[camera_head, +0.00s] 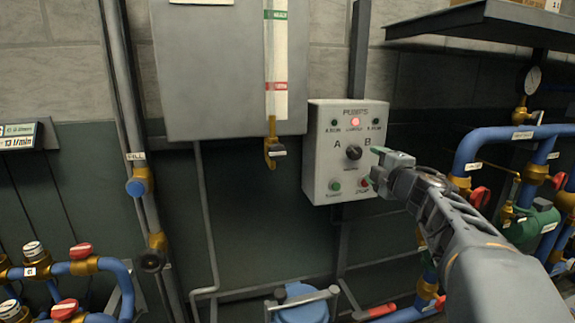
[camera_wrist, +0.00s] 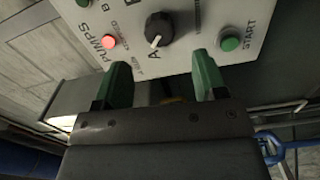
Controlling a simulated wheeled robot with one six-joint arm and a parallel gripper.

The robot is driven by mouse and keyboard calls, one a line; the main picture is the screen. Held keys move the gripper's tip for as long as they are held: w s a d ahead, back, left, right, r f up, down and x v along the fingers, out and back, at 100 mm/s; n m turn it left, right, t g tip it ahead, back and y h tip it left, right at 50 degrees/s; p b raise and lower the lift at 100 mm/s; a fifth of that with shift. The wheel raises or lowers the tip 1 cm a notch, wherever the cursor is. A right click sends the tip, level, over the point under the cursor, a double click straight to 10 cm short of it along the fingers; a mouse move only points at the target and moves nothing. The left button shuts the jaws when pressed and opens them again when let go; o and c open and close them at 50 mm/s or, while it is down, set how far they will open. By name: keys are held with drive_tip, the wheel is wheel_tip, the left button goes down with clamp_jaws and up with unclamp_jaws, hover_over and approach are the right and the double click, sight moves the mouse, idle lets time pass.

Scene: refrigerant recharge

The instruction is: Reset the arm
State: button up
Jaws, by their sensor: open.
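My gripper (camera_head: 378,165) is at the right of the pump control box, near its front. In the wrist view my gripper (camera_wrist: 161,82) shows two green fingers spread apart with nothing between them. The light-grey control box (camera_head: 322,187) has a black selector knob (camera_head: 353,152) between marks A and B, a lit red lamp (camera_head: 355,122), and a green START button (camera_head: 335,185). In the wrist view the knob (camera_wrist: 160,28) lies just beyond the fingertips, apart from them, with the green START button (camera_wrist: 230,43) to its right. A red button (camera_head: 364,183) is partly beside my gripper.
A grey tank (camera_head: 215,75) with a level gauge (camera_head: 277,60) hangs left of the box. Blue pipes with red-handled valves stand at the right (camera_head: 470,150) and lower left (camera_head: 55,268). A shelf (camera_head: 485,25) juts out at the upper right.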

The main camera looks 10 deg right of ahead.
drive_tip(key=s+d+f+m+g+h+p, duration=0.1)
drive_tip(key=s+d+f+m+g+h, duration=0.1)
drive_tip(key=d+f+m+g+h, duration=0.3)
drive_tip(key=s+d+f+m+g+h+p, duration=0.1)
drive_tip(key=s+d+f+m+h, duration=0.2)
drive_tip(key=m, duration=0.5)
drive_tip(key=s+a+f+m+g+y+p, duration=0.1)
drive_tip(key=s+a+f+m+g+p, duration=0.1)
drive_tip(key=s+a+f+m+g, duration=0.45)
drive_tip(key=s+a+f+n+g+y+p, duration=0.1)
drive_tip(key=s+a+y+p, duration=0.1)
drive_tip(key=s+a, duration=0.3)
drive_tip(key=s+a+f+g+y+p, duration=0.1)
drive_tip(key=s+a+f+y+p, duration=0.1)
drive_tip(key=s+a, duration=0.4)
drive_tip(key=a+y+p, duration=0.1)
drive_tip(key=a, duration=0.3)
drive_tip(key=shift+s+a+f+n+y+p, duration=0.15)
drive_tip(key=shift+a+f+n+y+p, duration=0.1)
drive_tip(key=shift+n+y+p, duration=0.1)
drive_tip(key=shift+r, duration=0.1)
drive_tip(key=shift+c, duration=0.4)
